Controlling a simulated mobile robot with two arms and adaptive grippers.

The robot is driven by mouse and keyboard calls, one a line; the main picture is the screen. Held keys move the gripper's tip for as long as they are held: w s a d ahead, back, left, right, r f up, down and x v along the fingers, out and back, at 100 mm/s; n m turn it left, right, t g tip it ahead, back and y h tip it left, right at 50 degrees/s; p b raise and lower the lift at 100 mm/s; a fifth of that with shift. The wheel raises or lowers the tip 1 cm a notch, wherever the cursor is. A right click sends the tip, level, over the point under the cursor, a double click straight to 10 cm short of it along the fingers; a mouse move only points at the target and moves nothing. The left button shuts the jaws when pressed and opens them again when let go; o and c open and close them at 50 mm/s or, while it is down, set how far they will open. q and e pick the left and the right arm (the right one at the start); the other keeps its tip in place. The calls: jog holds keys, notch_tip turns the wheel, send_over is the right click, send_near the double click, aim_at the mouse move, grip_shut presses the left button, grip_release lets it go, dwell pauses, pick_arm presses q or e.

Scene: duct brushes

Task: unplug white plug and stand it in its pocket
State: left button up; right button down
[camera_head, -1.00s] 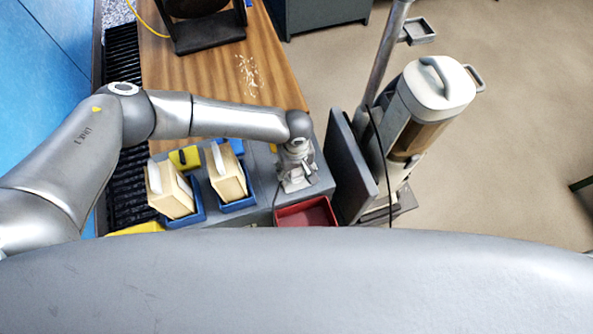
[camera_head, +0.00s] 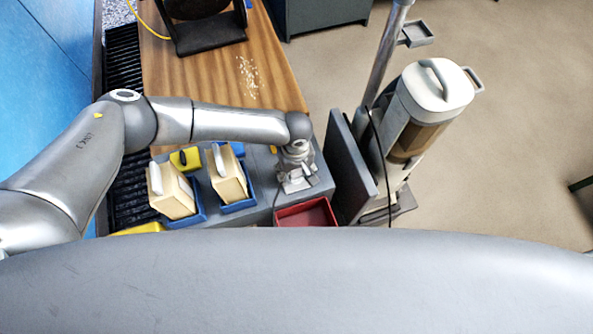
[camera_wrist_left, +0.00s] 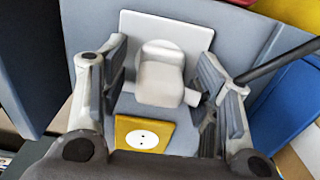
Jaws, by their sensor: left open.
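The white plug (camera_wrist_left: 160,78) sits in a white square wall plate (camera_wrist_left: 205,38) in the left wrist view, with a short stub on its right side. My left gripper (camera_wrist_left: 162,92) is open, one finger on each side of the plug, with visible gaps. In the head view the left gripper (camera_head: 297,182) points down over the grey bench (camera_head: 262,185), and it hides the plug there. A yellow socket plate (camera_wrist_left: 157,133) with a round white two-hole face lies just below the plug in the wrist view. I cannot make out the plug's pocket. My right gripper is not in view.
A red tray (camera_head: 307,214) is close beside the left gripper. Two cream block-like items (camera_head: 228,180) stand in blue holders (camera_head: 240,206) to the left. A dark cable (camera_wrist_left: 275,63) runs in from the right. A grey panel (camera_head: 347,175) and a canister machine (camera_head: 420,115) stand right.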

pick_arm(q)
jog(key=shift+p, duration=0.35)
dwell(0.4)
grip_shut()
jog(key=shift+r+p, duration=3.05)
jog(key=shift+p, duration=0.4)
notch_tip(320, 180, up, 3)
jog(key=p, duration=0.4)
jog(key=shift+r, duration=0.1)
jog(key=shift+s, duration=0.1)
